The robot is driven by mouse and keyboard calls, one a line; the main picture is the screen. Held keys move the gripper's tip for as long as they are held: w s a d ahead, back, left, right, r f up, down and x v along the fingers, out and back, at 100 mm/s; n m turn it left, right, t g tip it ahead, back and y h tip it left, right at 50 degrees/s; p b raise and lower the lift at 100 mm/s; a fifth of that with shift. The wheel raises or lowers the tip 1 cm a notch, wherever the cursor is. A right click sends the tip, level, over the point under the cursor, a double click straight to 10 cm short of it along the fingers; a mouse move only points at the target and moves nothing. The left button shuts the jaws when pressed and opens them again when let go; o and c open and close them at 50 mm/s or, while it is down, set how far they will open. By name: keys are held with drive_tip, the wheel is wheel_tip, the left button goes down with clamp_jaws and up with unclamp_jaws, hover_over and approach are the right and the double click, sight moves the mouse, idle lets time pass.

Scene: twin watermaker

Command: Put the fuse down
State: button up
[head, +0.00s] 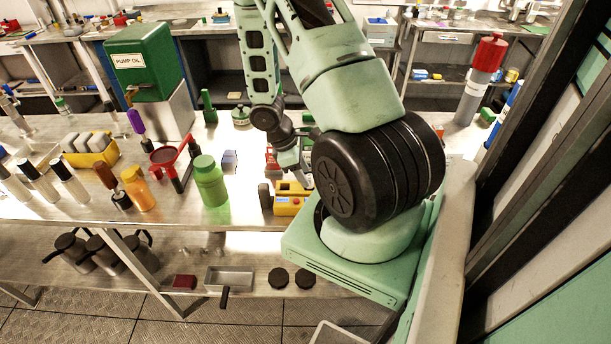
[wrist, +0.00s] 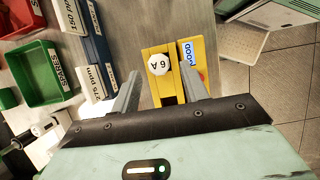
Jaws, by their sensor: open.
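The fuse (wrist: 159,64), a white round piece marked "6 A", sits on a yellow block with a blue "GOOD" label (wrist: 187,54) in the wrist view. The yellow block also shows in the head view (head: 290,205), on the steel bench below my arm. My gripper (wrist: 158,88) is open, with one grey finger on each side of the near part of the yellow block. The fuse lies just beyond the fingertips, and nothing is held. In the head view the fuse cannot be made out, and my arm partly hides the area.
The bench front edge is close to the block.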

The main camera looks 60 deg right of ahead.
drive_tip(key=v, duration=0.9)
drive_tip(key=shift+r, duration=0.4)
drive_tip(key=w+a+r+n+t, duration=0.15)
drive_tip(key=a+r, duration=0.25)
drive_tip(key=a, duration=0.6)
drive_tip(key=w+a+r+m+t, duration=0.1)
drive_tip(key=w+a+r, duration=0.25)
drive_tip(key=a, duration=0.65)
drive_tip(key=s+a+r+n+y, duration=0.1)
drive_tip(key=s+a+r, duration=0.2)
drive_tip(key=s+a, duration=0.3)
drive_tip(key=s+a+r+n+t+y, duration=0.1)
drive_tip(key=s+a+r, duration=0.3)
drive_tip(key=a, duration=1)
drive_tip(key=s, duration=0.3)
drive_tip(key=shift+s+y, duration=0.3)
drive_tip(key=shift+s, duration=0.05)
drive_tip(key=shift+a+r+t, duration=0.1)
drive_tip(key=shift+r+t, duration=0.1)
drive_tip(key=shift+t, duration=0.05)
wheel_tip(320, 180, down, 7)
drive_tip(key=b, duration=0.7)
